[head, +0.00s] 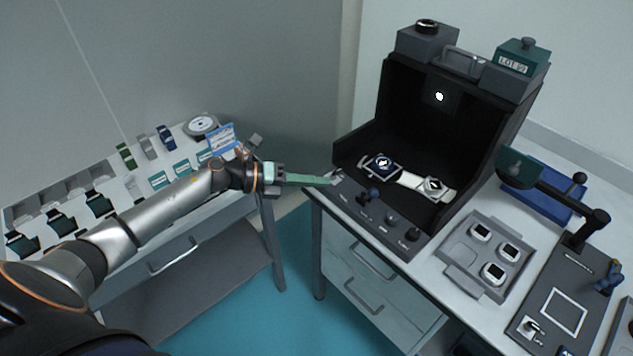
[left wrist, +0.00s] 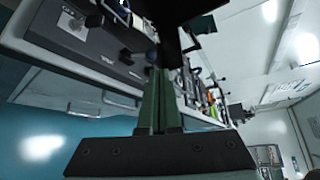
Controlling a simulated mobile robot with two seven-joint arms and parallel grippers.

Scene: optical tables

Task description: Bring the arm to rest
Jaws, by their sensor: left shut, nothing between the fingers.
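My left arm comes in from the left in the head view, stretched out to the right over the gap between two tables. My left gripper (head: 330,181) has long green fingers that are shut with nothing between them. Its tips are close to the front left corner of the black booth's control panel; I cannot tell whether they touch it. In the left wrist view the green fingers (left wrist: 158,100) lie together, pointing at the bench edge. My right gripper is not in view.
A black booth (head: 520,125) holding watches stands on the right bench. A grey tray (head: 460,265) with watch cases lies beside it. A press-like device (head: 575,240) is at the far right. The left table carries watch stands and a round dial (head: 201,124). The teal floor between is clear.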

